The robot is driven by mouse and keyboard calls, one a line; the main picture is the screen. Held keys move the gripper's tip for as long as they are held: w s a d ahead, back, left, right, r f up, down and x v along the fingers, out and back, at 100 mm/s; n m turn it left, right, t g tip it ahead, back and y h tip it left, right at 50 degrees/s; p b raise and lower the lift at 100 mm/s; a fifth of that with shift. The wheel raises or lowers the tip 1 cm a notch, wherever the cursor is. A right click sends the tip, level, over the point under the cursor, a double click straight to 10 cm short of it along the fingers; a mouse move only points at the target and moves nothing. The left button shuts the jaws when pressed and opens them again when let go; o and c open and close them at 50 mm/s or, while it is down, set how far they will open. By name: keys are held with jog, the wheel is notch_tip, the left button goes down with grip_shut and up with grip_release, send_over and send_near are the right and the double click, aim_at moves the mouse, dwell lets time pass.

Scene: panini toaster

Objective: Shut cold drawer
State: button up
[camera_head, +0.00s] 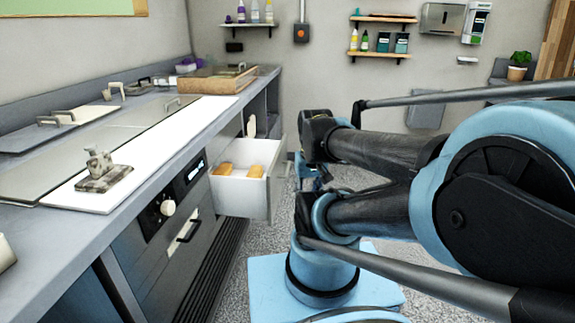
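The cold drawer (240,197) is a white-walled drawer pulled out from the counter front, with orange-brown food pieces (226,168) inside. Its grey front panel faces right, toward my arm. My blue and black arm (400,170) reaches in from the right. The arm's far end is near the right side of the drawer front, behind black links. My gripper's fingertips are hidden or too small to make out. I cannot tell whether the gripper touches the drawer.
The grey counter (130,160) runs along the left, with a white board, metal lids and a wooden tray (215,80) on it. A shut drawer with a handle (188,232) and a control knob (167,208) are nearer. Speckled floor lies right of the open drawer.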

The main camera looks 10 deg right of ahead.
notch_tip(320, 180, up, 8)
jog(key=m+g+y, duration=0.2)
jog(key=m, duration=0.2)
send_over(288, 168)
jog(key=s+d, duration=0.1)
jog(key=d, duration=0.3)
jog(key=a+f, duration=0.1)
jog(key=f, duration=0.4)
jog(key=a+f, duration=0.1)
jog(key=f, duration=0.4)
jog(key=a+f, duration=0.1)
jog(key=f, duration=0.5)
jog(key=shift+w+a, duration=0.35)
jog(key=shift+c, duration=0.2)
grip_shut()
